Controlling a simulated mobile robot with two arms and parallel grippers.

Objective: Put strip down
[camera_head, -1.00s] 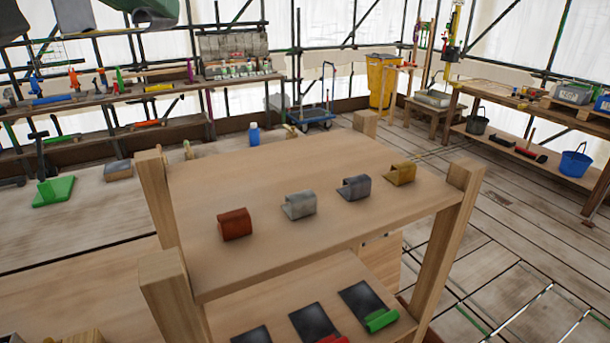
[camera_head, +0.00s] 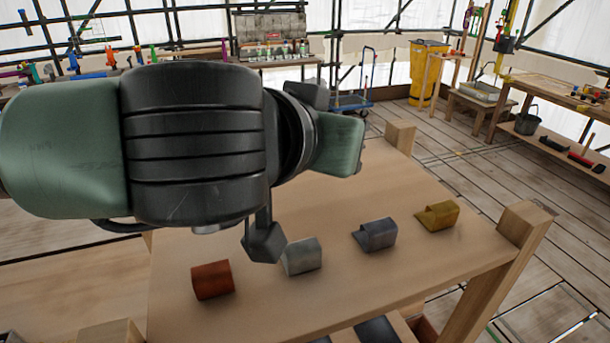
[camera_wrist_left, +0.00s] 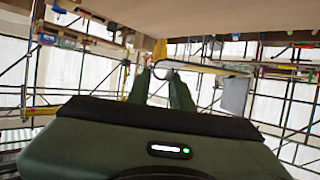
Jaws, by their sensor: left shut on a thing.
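My left arm comes in from the left in the head view, and its dark green gripper end (camera_head: 340,143) is over the wooden table top (camera_head: 420,285). In the left wrist view the two green fingers of my left gripper (camera_wrist_left: 161,76) converge on a small pale thing, which I take as the strip; its shape is hard to make out. Four curled metal pieces stand in a row: copper (camera_head: 212,280), light grey (camera_head: 303,256), dark grey (camera_head: 375,234) and gold (camera_head: 438,215). My right gripper is not in view.
Wooden posts (camera_head: 525,225) rise at the table's corners. Dark pads (camera_head: 377,331) show on a lower shelf in front. A yellow bin (camera_head: 428,72), a blue trolley (camera_head: 352,102) and a workbench (camera_head: 560,95) stand behind. The table's front strip is clear.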

